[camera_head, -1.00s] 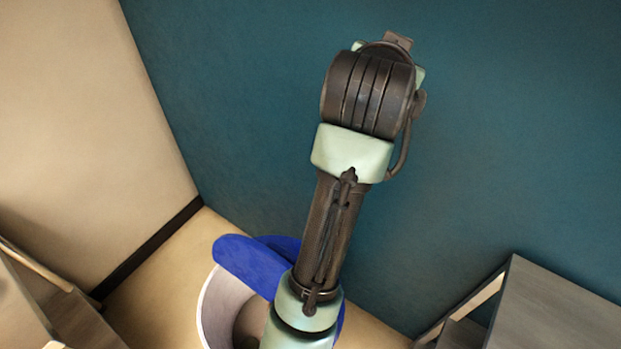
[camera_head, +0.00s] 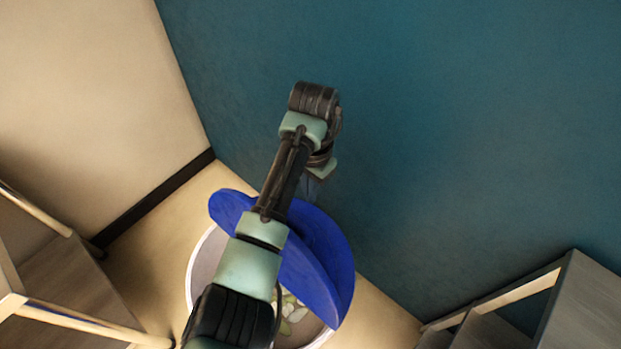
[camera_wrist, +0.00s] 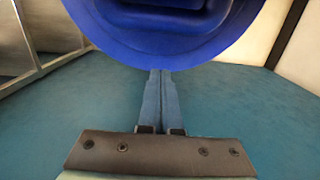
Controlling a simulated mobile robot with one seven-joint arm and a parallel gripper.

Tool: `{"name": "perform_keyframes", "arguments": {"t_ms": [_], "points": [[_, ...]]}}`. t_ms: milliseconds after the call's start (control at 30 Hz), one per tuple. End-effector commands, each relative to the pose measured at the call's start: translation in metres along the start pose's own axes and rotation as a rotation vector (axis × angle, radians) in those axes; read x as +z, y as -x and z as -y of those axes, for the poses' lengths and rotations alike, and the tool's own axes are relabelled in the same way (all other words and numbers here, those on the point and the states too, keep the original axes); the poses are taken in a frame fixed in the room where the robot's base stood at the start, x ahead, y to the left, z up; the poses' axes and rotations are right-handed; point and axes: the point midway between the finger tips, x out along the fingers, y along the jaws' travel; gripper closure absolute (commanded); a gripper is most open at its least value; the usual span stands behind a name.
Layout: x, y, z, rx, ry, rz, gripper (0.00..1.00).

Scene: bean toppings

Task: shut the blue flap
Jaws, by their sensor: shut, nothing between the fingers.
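The blue flap (camera_head: 312,284) stands open and tilted on a round, pale bin (camera_head: 196,268), with another blue part behind it. Light pieces (camera_head: 289,310) show inside the bin. My arm crosses in front of the flap and hides part of it. My gripper (camera_head: 311,196) points down at the wall side of the blue parts, its tips partly hidden. In the wrist view my gripper (camera_wrist: 160,74) is shut and empty. A blue surface with a rounded edge (camera_wrist: 170,48) lies just beyond the fingertips; I cannot tell whether they touch.
A teal wall (camera_head: 450,130) rises close behind the bin and a beige wall (camera_head: 110,90) stands at the left. A wooden shelf unit (camera_head: 75,275) is at the lower left, and a grey one (camera_head: 590,300) at the lower right. Bare floor (camera_head: 150,270) shows left of the bin.

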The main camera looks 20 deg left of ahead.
Motion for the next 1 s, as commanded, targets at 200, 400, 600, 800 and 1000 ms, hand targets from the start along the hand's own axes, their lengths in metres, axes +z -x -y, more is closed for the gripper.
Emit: {"name": "perform_keyframes", "arguments": {"t_ms": [200, 400, 600, 800, 1000], "points": [[0.014, -0.018, 0.001, 0.0, 0.001, -0.003, 1.0], [0.032, -0.012, 0.0, 0.0, 0.0, -0.002, 1.0], [0.038, -0.009, 0.0, -0.001, -0.001, -0.001, 1.0], [0.038, -0.009, -0.001, -0.001, -0.001, -0.001, 1.0], [0.037, -0.009, 0.0, 0.0, 0.0, -0.014, 1.0]]}}
